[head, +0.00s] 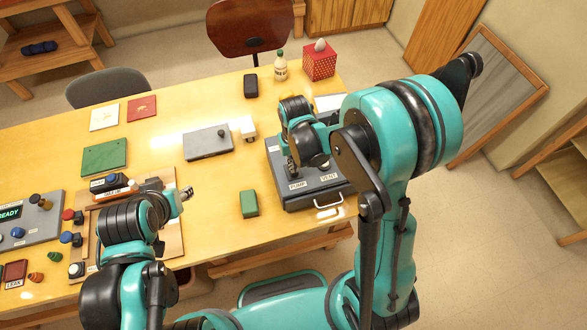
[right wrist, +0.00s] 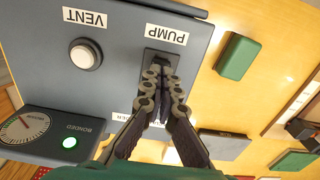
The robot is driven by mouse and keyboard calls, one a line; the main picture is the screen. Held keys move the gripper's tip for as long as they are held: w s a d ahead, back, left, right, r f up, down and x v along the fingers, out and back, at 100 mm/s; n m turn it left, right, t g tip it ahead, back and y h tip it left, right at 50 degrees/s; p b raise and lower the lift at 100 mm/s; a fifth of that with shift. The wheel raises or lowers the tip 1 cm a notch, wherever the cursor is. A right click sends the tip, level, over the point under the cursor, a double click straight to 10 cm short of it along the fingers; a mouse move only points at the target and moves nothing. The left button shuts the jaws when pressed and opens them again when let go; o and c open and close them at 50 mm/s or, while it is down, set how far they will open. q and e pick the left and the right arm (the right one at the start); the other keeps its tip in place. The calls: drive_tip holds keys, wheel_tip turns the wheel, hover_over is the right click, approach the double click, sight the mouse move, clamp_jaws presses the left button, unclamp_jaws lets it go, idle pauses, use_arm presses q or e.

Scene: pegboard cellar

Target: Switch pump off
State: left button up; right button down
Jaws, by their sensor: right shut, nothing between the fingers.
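The dark grey control box (head: 300,197) stands at the table's right end and fills much of the right wrist view (right wrist: 105,100). Its PUMP label (right wrist: 165,34) sits beside a dark recessed switch plate (right wrist: 152,57). My right gripper (right wrist: 164,72) is shut and empty, its fingertips over the switch plate, at or very near the switch. The fingers hide most of the switch, so its position cannot be told. In the head view my right arm partly covers the box. My left gripper (head: 186,193) hangs over the table's left part; its fingers are too small to judge.
Beside PUMP is a round white VENT button (right wrist: 85,54). A dial (right wrist: 22,128) and a lit green BONDED lamp (right wrist: 69,143) are on the box too. A green block (head: 249,204) lies left of the box, a grey flat case (head: 208,142) behind.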

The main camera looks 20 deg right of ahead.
drive_tip(key=shift+f+b, duration=0.8)
drive_tip(key=shift+f, duration=0.1)
drive_tip(key=shift+r, duration=0.1)
drive_tip(key=shift+r+p, duration=2.45)
drive_tip(key=shift+r, duration=1.05)
drive_tip(key=shift+s+d+b, duration=0.1)
drive_tip(key=shift+b, duration=0.4)
drive_tip(key=s+d+f+t+b, duration=0.1)
drive_tip(key=s+d+t+b, duration=0.1)
drive_tip(key=s+b, duration=0.3)
drive_tip(key=s+d+f+t+b, duration=0.1)
drive_tip(key=s+t+b, duration=0.4)
drive_tip(key=b, duration=0.6)
drive_tip(key=shift+d, duration=0.75)
